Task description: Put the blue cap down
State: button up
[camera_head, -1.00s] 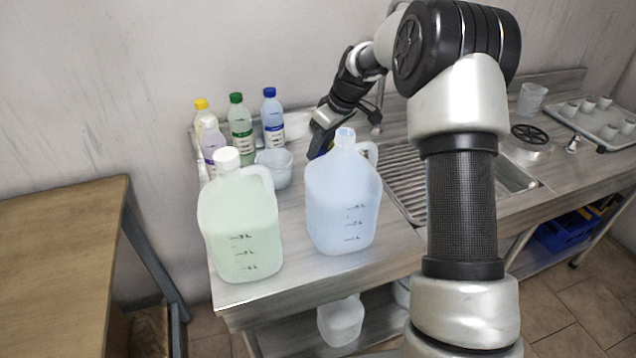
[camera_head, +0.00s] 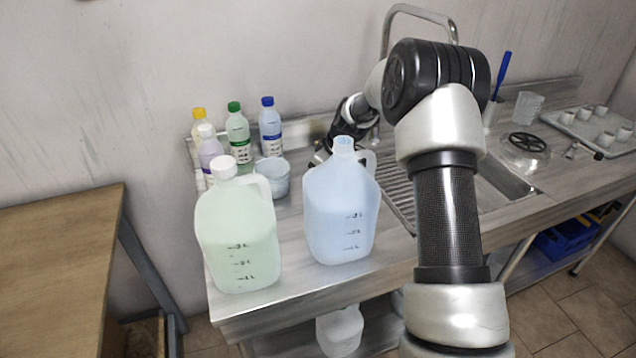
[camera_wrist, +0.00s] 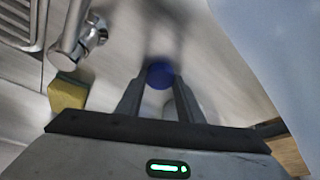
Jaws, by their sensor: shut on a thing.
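The blue cap (camera_wrist: 160,76) is held between the fingertips of my gripper (camera_wrist: 160,88) in the wrist view, close to the grey counter surface. Whether it touches the counter I cannot tell. The blue-tinted jug (camera_head: 341,215) stands uncapped on the counter, its open neck upward. It hides the cap and most of my gripper in the head view. The jug's pale side also fills the upper right of the wrist view (camera_wrist: 285,50).
A capped green-tinted jug (camera_head: 237,235) stands left. Behind it are a small white tub (camera_head: 273,177) and several capped bottles (camera_head: 238,135). A yellow sponge (camera_wrist: 67,94) lies by the tap (camera_wrist: 80,40). The ribbed drainer and sink (camera_head: 400,197) are to the right.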

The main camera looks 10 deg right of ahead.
jog(key=o, duration=1)
jog(key=shift+f, duration=0.15)
jog(key=shift+d+r, duration=0.1)
jog(key=shift+r, duration=0.35)
jog(key=p+v, duration=0.1)
jog(key=v, duration=1)
jog(key=shift+s+r, duration=0.15)
jog(key=shift+r, duration=0.05)
